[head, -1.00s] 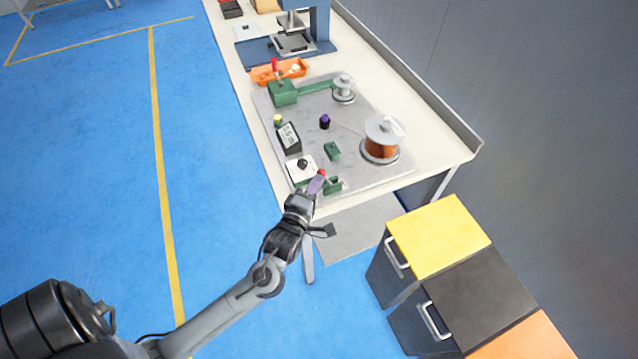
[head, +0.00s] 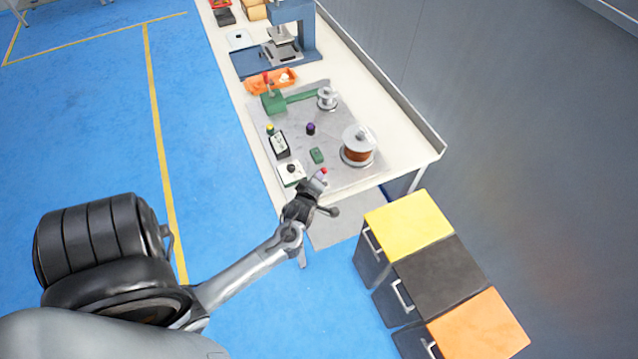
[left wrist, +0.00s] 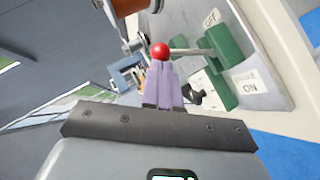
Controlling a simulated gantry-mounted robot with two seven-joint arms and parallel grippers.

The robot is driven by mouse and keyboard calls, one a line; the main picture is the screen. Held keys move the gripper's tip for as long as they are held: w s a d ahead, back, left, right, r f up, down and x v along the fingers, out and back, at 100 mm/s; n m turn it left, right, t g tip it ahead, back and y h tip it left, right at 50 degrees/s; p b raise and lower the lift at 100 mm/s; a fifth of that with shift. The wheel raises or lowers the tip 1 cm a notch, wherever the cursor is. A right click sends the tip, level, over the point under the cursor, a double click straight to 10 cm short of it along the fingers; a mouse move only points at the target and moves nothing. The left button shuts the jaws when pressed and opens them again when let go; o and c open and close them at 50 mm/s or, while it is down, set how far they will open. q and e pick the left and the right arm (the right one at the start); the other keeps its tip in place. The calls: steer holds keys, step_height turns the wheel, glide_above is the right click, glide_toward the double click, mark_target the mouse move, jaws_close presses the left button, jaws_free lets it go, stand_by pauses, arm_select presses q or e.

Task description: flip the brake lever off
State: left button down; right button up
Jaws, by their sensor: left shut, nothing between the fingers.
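The brake lever's red knob (head: 324,170) shows at the front edge of the winder's grey plate (head: 357,184). In the left wrist view, the red knob (left wrist: 160,51) sits at the tips of my left gripper (left wrist: 163,70). Its thin rod (left wrist: 185,51) runs right to a green bracket (left wrist: 222,55), between an "OFF" label (left wrist: 211,18) and a "BRAKE ON" label (left wrist: 249,87). My left gripper (head: 318,178) has its lilac fingers shut and empty, against or very close to the knob; contact is unclear. My right gripper is not in view.
A copper spool (head: 358,149) stands right of the lever. A white panel with a black knob (head: 291,174) lies left, and a small green block (head: 316,155) behind. Yellow, black and orange cabinets (head: 408,222) stand at the front right. Blue floor is open on the left.

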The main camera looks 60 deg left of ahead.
arm_select(q)
steer(key=shift+s+a+r+p, duration=0.2)
steer(key=shift+s+r+p, duration=0.05)
steer(key=shift+r+p, duration=0.55)
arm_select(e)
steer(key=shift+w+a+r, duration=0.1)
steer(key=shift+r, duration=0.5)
